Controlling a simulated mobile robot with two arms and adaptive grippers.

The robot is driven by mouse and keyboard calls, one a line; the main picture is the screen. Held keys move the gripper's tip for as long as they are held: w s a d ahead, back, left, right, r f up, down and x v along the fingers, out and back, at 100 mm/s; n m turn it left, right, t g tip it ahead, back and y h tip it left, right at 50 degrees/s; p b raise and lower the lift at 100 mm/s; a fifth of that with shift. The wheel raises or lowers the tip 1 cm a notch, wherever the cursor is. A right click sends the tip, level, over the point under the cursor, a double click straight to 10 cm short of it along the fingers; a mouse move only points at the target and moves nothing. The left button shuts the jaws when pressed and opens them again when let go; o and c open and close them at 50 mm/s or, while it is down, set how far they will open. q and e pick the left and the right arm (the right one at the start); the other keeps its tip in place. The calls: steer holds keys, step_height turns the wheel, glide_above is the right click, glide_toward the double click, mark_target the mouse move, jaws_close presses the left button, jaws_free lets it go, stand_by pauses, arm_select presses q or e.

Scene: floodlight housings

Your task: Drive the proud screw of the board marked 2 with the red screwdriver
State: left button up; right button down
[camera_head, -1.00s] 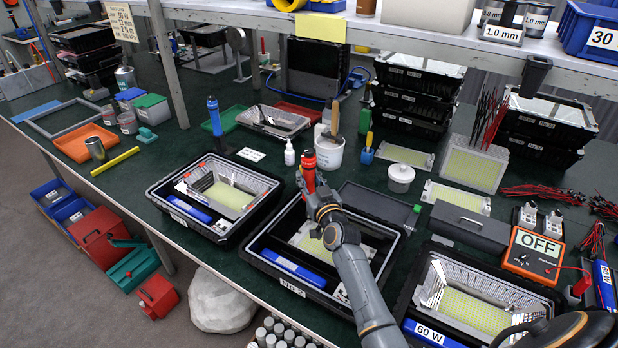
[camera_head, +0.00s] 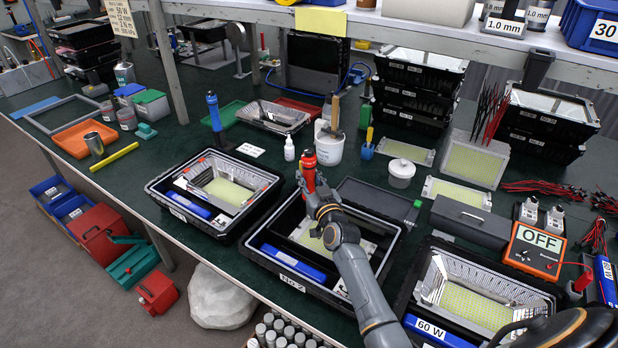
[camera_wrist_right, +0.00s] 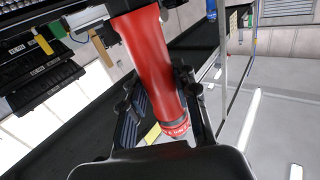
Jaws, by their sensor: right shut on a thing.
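My right gripper (camera_head: 322,198) is shut on the red screwdriver (camera_head: 308,172). It holds the screwdriver roughly upright, handle up, over the housing marked No 2 (camera_head: 292,284). In the right wrist view the red handle (camera_wrist_right: 150,60) stands between the two fingers (camera_wrist_right: 165,108). The board (camera_head: 312,236) inside this housing shows in part as a pale yellow panel. My right arm and gripper cover much of it. The screwdriver's tip and the proud screw are hidden or too small to make out. My left gripper is not in view.
Another open housing (camera_head: 240,232) stands to the left and a third, marked 60 W (camera_head: 410,310), to the right. A blue screwdriver (camera_head: 214,112) stands upright behind the left housing. A white pot with tools (camera_head: 329,150) stands behind the gripper. A shelf (camera_head: 420,28) crosses the back.

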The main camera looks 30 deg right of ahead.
mark_target(310, 156)
steer(key=shift+f+b, duration=0.5)
steer(key=shift+f, duration=0.05)
stand_by(1.0)
steer(key=shift+s+f, duration=0.15)
steer(key=shift+f, duration=0.45)
stand_by(1.4)
steer(key=shift+r+p, duration=0.5)
steer(key=shift+r, duration=0.1)
steer(key=shift+r+p, duration=1.05)
steer(key=shift+r, duration=0.35)
step_height(310, 156, up, 6)
steer(key=p, duration=0.6)
steer(key=shift+r, duration=0.2)
steer(key=shift+f, duration=0.1)
steer(key=shift+f, duration=0.1)
